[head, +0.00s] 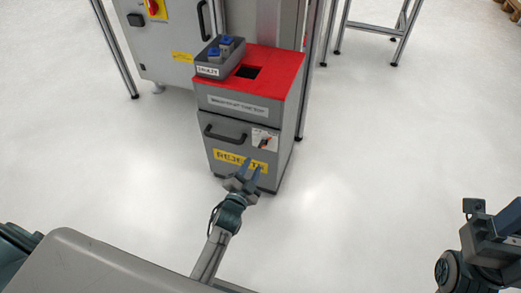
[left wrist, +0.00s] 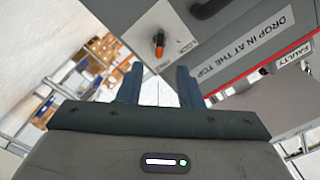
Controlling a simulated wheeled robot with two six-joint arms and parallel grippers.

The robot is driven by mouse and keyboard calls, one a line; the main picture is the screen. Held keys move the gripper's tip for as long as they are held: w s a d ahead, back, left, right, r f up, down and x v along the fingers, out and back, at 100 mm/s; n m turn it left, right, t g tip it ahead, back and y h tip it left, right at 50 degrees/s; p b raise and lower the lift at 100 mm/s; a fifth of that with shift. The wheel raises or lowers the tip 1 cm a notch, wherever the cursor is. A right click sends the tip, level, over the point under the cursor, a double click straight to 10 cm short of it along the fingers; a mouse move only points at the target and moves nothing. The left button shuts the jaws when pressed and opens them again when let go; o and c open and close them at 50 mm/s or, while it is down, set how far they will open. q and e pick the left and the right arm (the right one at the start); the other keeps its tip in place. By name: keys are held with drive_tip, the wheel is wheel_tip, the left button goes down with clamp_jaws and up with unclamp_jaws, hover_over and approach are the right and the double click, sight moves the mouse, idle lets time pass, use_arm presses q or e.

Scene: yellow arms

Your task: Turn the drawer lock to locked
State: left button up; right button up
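The grey bin (head: 223,157) with a red top has a front with a black handle (head: 225,134). A white lock plate (head: 265,140) sits at the front's upper right. In the left wrist view, the plate (left wrist: 180,20) carries a small black and orange lock knob (left wrist: 159,43), with printing beside it. The knob's long side runs roughly up and down in that picture; its exact setting is unclear. My left gripper (head: 250,168) is open and empty in front of the yellow label, below the plate. It also shows in the left wrist view (left wrist: 158,85), apart from the knob. My right gripper (head: 476,210) is at the right edge, partly cut off.
A grey tray (head: 208,70) with blue items stands on the bin's top beside a dark square opening (head: 247,72). A grey cabinet (head: 165,45) and metal frame posts stand behind. The white floor (head: 370,150) to the right is clear.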

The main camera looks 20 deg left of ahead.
sight(262, 147)
use_arm(q)
drive_tip(key=w+b, duration=0.1)
drive_tip(key=w, duration=0.8)
drive_tip(key=shift+w+d+b, duration=0.15)
drive_tip(key=shift+w+b, duration=0.1)
drive_tip(key=shift+b, duration=0.1)
clamp_jaws()
